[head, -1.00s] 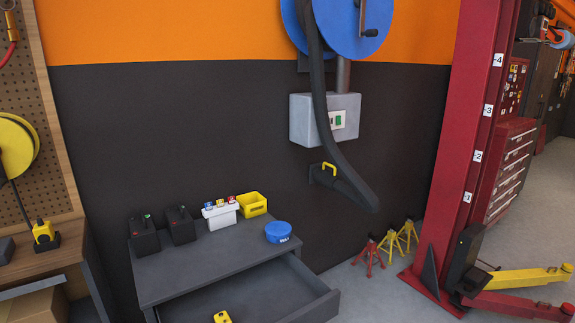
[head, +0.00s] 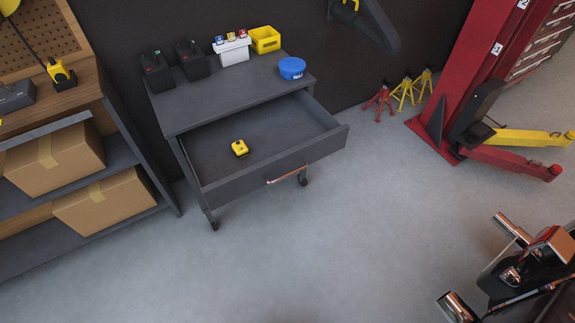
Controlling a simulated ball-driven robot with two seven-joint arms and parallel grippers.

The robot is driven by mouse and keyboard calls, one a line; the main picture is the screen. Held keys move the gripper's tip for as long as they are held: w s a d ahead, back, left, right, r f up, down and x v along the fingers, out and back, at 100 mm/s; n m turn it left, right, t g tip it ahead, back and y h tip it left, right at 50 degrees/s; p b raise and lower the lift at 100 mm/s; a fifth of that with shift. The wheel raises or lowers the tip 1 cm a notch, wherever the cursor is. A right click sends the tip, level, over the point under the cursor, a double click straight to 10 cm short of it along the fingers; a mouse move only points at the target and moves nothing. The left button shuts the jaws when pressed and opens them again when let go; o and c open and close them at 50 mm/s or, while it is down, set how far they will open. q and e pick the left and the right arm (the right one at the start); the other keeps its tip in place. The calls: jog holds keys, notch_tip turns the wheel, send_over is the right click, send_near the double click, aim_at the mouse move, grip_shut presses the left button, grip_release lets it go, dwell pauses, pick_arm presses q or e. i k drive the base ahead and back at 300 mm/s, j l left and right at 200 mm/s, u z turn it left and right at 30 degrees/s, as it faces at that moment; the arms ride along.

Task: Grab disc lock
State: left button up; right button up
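A small yellow block with dark marks on top, which looks like the disc lock (head: 240,148), lies inside the open drawer (head: 318,150) of the dark grey cart, on the drawer floor. It is near the drawer's left part, apart from the walls, and nothing covers it. Neither of my grippers can be made out in the head view, and nothing touches the yellow block.
The cart top (head: 222,98) carries two black boxes, a white caddy (head: 232,50), a yellow bin (head: 265,40) and a blue round tub (head: 292,68). A shelf with cardboard boxes (head: 55,160) stands left. Chrome and black parts (head: 520,268) fill the lower right. Floor before the cart is clear.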

aim_at(239, 147)
jog(key=i+u, duration=0.3)
jog(key=i, duration=0.15)
jog(key=i+l+u, duration=0.75)
jog(key=l, duration=0.2)
jog(key=l+u, duration=0.2)
jog(key=l, duration=0.2)
jog(key=i+l+u, duration=0.25)
jog(key=l, duration=0.2)
jog(key=k, duration=0.05)
